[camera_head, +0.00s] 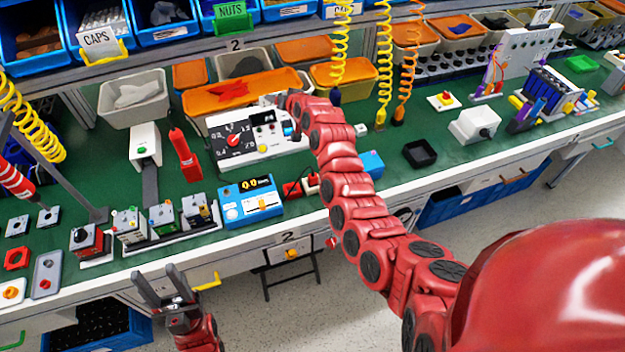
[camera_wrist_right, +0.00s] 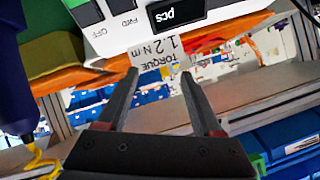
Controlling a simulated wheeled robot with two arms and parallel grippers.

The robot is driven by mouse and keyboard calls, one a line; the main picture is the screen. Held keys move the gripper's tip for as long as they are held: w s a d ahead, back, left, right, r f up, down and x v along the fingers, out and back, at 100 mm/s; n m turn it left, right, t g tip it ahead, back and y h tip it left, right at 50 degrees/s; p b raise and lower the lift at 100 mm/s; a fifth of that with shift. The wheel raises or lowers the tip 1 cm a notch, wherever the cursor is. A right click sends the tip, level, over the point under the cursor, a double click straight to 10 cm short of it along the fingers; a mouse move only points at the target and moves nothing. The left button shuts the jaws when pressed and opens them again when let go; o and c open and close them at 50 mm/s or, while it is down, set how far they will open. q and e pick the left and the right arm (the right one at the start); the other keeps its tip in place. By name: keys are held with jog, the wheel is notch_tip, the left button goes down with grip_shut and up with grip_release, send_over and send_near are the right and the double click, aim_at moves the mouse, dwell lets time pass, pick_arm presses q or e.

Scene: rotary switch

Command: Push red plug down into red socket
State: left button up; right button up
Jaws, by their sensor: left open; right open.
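A small red block with a pale part beside it (camera_head: 300,187) lies on the green bench, right of the blue counter box. It may be the red plug and socket; it is too small to tell them apart or to see how far one sits in the other. My left gripper (camera_head: 160,287) is open and empty, in front of the bench edge at the lower left. My right arm reaches over the bench to the white control panel. My right gripper (camera_wrist_right: 158,74) is open, its fingers pointing toward a white device with a torque label (camera_wrist_right: 160,50); I see nothing held between them.
The white control panel (camera_head: 228,154) with a red dial stands behind the blue counter box (camera_head: 250,207). Switch units (camera_head: 130,226) line the bench to the left. A black tray (camera_head: 419,154) lies to the right. Coiled yellow hoses (camera_head: 384,60) hang above the bench.

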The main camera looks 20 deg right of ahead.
jog(key=s+a+r+n+g, duration=0.1)
jog(key=s+r+n+g, duration=0.1)
jog(key=s+g, duration=0.25)
jog(key=r+n+g+h, duration=0.1)
jog(key=r+g+h, duration=0.1)
jog(key=g, duration=0.6)
send_over(313, 173)
notch_tip(313, 173, down, 12)
jog(key=shift+w+d+r+p, duration=0.1)
jog(key=shift+w+d+p, duration=0.05)
jog(key=shift+p, duration=0.45)
jog(key=shift+f, duration=0.2)
jog(key=f, duration=0.1)
jog(key=f+p, duration=0.2)
jog(key=shift+s+f, duration=0.3)
jog(key=shift+f, duration=0.75)
jog(key=shift+w, duration=0.1)
grip_shut()
